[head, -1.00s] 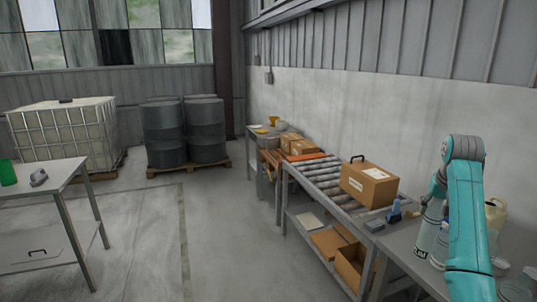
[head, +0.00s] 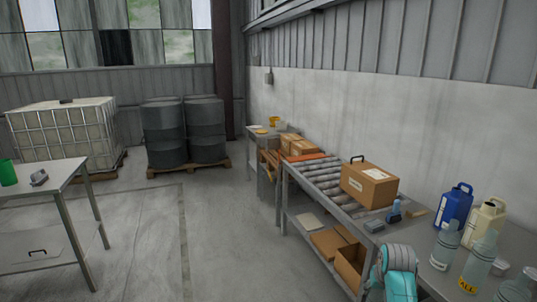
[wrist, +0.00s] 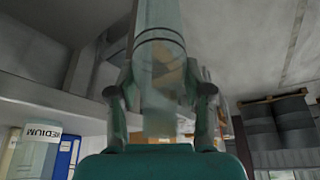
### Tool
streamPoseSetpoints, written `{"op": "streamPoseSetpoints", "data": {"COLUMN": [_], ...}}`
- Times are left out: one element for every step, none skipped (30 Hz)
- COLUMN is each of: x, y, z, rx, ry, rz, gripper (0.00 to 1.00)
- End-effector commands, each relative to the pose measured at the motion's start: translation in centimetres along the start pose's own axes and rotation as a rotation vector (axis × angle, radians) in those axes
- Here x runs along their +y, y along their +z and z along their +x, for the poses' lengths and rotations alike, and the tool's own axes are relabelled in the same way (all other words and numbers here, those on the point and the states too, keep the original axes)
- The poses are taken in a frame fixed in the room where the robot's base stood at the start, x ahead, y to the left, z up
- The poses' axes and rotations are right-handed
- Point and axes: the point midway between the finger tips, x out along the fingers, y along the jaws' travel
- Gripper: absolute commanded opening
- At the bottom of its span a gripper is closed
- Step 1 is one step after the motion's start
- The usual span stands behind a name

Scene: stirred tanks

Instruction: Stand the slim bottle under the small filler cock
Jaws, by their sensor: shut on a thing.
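My gripper (wrist: 162,90) is shut on a clear, slim-looking bottle (wrist: 160,50) with dark bands, in the wrist view. The fingers lie on either side of the bottle. Any label on it is not visible. In the head view only a turquoise part of my arm shows at the bottom edge; the gripper and held bottle are out of that view. I cannot make out the small filler cock in either view.
Clear bottles (head: 446,246) stand on the right bench beside a blue jug (head: 455,205) and a cream jug (head: 484,222). A roller conveyor (head: 325,180) carries a carton (head: 369,186). Drums (head: 163,133) stand on a pallet at the back. The middle floor is clear.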

Motion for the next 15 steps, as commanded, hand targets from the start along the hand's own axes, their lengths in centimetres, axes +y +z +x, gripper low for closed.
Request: {"op": "streamPoseSetpoints", "data": {"x": [-0.9,-1.4,-2.1,-2.5,-2.9,-3.5,-4.0,-4.3,-4.8,-5.2,-5.6,-6.1,-6.4,-6.7,-7.1], "y": [2.0,2.9,4.2,5.2,6.2,7.6,8.6,9.6,11.0,12.1,13.1,14.5,15.6,16.6,18.1], "z": [1.3,1.9,2.7,3.3,3.8,4.5,5.0,5.4,6.0,6.4,6.8,7.3,7.7,8.0,8.4], "rx": [-0.005,-0.005,-0.005,-0.004,-0.005,-0.005,-0.004,-0.005,-0.005,-0.004,-0.004,-0.004,-0.004,-0.005,-0.004], "ry": [-0.006,-0.009,-0.013,-0.016,-0.019,-0.023,-0.026,-0.029,-0.033,-0.036,-0.040,-0.044,-0.047,-0.050,-0.054], "rz": [-0.014,-0.022,-0.032,-0.039,-0.046,-0.056,-0.064,-0.071,-0.081,-0.088,-0.096,-0.105,-0.112,-0.119,-0.130], "gripper": [0.15,0.15,0.15,0.15,0.15,0.15,0.15,0.15,0.15,0.15,0.15,0.15,0.15,0.15,0.15]}}
